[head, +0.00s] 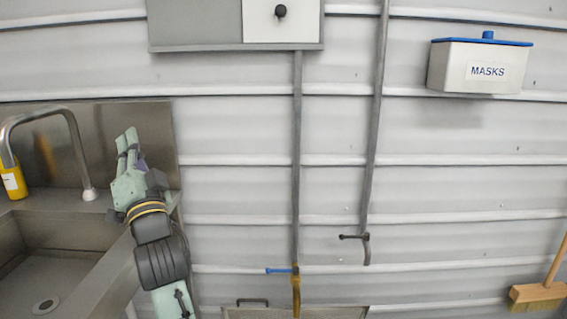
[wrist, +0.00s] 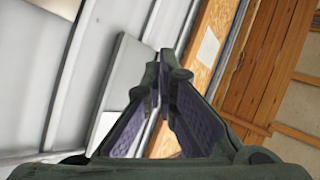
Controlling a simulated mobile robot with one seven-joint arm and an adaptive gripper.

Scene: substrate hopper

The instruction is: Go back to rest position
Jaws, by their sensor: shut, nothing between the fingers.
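My gripper (head: 127,143) is in the left part of the head view, raised in front of the steel splashback and pointing up. Its fingers are shut with nothing between them. In the wrist view my gripper (wrist: 162,58) shows its two fingers converging to touching tips, with purple inner pads. My arm reaches up from the bottom of the head view, beside the right end of the sink (head: 45,245).
A curved tap (head: 70,115) and a yellow bottle (head: 12,178) stand left of my gripper. A cabinet (head: 195,25) and a MASKS box (head: 480,68) hang on the corrugated wall. Two pipes with valves run down the middle. A broom (head: 540,292) is at lower right.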

